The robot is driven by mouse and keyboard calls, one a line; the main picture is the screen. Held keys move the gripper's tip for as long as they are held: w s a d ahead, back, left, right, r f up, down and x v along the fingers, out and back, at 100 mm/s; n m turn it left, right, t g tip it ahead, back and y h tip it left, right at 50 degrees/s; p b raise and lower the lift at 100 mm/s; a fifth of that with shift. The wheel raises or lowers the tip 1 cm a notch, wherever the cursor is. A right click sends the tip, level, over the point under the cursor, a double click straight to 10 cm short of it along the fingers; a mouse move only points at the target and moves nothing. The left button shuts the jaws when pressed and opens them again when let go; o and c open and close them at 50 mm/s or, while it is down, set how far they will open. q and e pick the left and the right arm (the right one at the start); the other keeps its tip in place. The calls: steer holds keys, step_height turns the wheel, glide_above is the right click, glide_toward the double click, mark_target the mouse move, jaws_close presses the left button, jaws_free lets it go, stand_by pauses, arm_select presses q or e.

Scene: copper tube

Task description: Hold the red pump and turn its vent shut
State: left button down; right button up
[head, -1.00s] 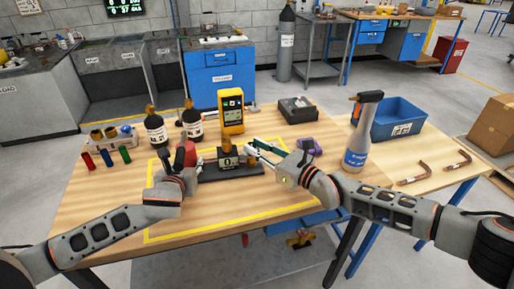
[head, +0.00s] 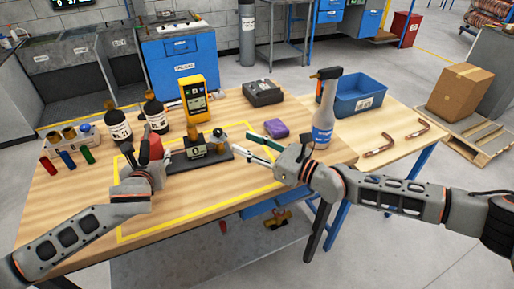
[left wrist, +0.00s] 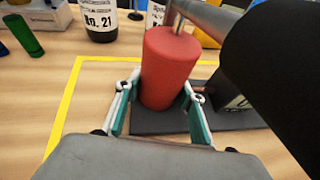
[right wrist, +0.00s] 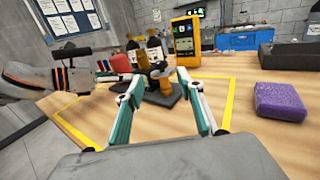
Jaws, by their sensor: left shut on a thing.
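The red pump (head: 153,147) stands at the left end of a dark base plate (head: 180,166). My left gripper (left wrist: 160,88) is shut around its red body, which also shows in the left wrist view (left wrist: 168,62). A metal rod runs from the pump's top. A block with a "0" mark (head: 196,150) and brass fittings (head: 196,138) stands mid-plate. A brass knob (right wrist: 165,87), possibly the vent, shows beyond my right gripper's fingers. My right gripper (head: 250,148) is open and empty at the plate's right end; its spread fingers show in the right wrist view (right wrist: 160,88).
Two dark bottles (head: 117,124) and a yellow meter (head: 194,99) stand behind the plate. The yellow-outlined front table area (head: 185,210) is largely clear.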

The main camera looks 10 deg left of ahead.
mark_target(220, 134)
steer(key=shift+v, duration=1.55)
steer(key=shift+s+a+m+t+h, duration=0.35)
steer(key=shift+a+m+t+h, duration=0.3)
steer(key=shift+a+t, duration=0.15)
steer(key=shift+s+a+m+t+h, duration=0.35)
steer(key=shift+a+m+t+h, duration=0.3)
steer(key=shift+t, duration=0.2)
steer(key=shift+s+a+m+t+h, duration=0.35)
steer(key=shift+a+m+t+h, duration=0.3)
steer(key=shift+a+t, duration=0.2)
steer(key=x, duration=1.2)
jaws_close()
steer(key=shift+s+a, duration=0.1)
